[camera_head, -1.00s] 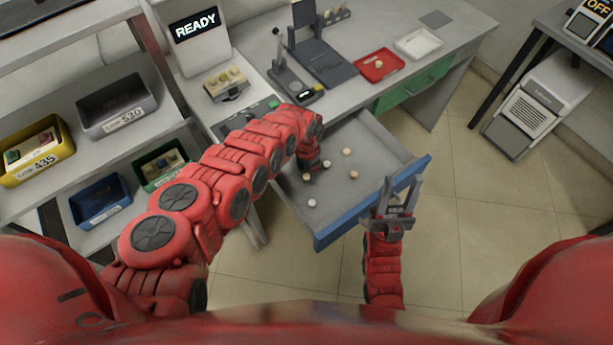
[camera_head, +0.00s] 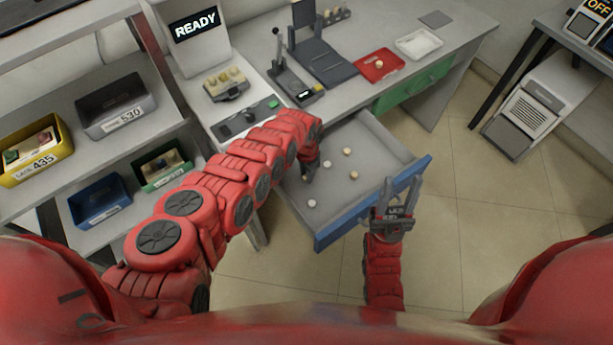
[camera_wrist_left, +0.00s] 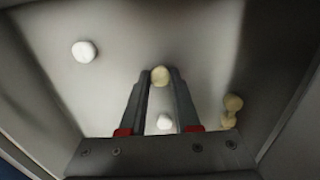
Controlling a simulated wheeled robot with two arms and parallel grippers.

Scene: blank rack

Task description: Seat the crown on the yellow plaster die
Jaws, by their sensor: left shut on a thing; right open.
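My left gripper (camera_head: 308,177) is inside the open drawer (camera_head: 385,143), with its arm reaching over from the left. In the left wrist view its fingers (camera_wrist_left: 160,78) are shut on a small cream crown (camera_wrist_left: 160,75) at their tips. The head view hides this crown behind the gripper. Other crowns lie loose on the drawer floor, some white (camera_head: 312,203) and some cream (camera_head: 354,175). My right gripper (camera_head: 397,197) is open and empty by the drawer's blue front. A holder (camera_head: 226,83) with several yellowish stumps stands on the bench; I cannot tell which is the yellow plaster die.
A lever device (camera_head: 290,80), a red tray (camera_head: 380,65) with a small piece and a white tray (camera_head: 418,43) stand on the bench. Yellow (camera_head: 35,180), grey (camera_head: 115,105), blue (camera_head: 98,200) and green (camera_head: 163,167) bins are on the left shelves.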

